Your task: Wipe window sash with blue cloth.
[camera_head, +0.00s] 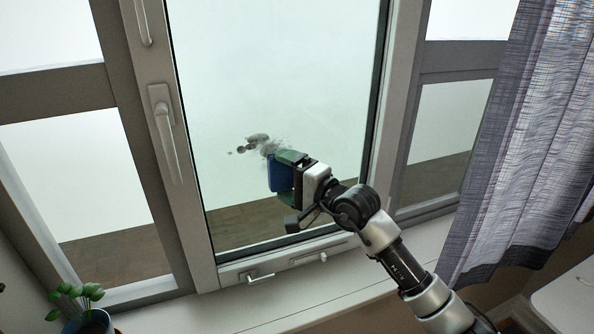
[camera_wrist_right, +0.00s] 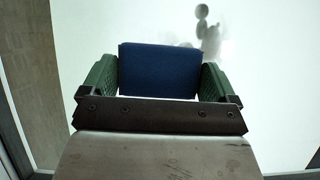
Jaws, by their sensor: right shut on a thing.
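The window sash (camera_head: 270,60) has a frosted pane in a light frame. Dark grey smudges (camera_head: 257,138) mark the lower middle of the pane, and they also show at the top of the right wrist view (camera_wrist_right: 208,32). My right gripper (camera_head: 286,173) is shut on the blue cloth (camera_head: 276,173), a folded block held between green fingers. In the right wrist view the cloth (camera_wrist_right: 160,70) sits between both fingertips. It is just below and right of the smudges, at or close to the glass; I cannot tell whether it touches. My left gripper is not in view.
A white handle (camera_head: 166,135) is on the sash's left frame. Latches (camera_head: 258,278) sit along the bottom frame above the sill (camera_head: 240,308). A potted plant (camera_head: 88,318) stands at lower left. A grey curtain (camera_head: 530,140) hangs at right.

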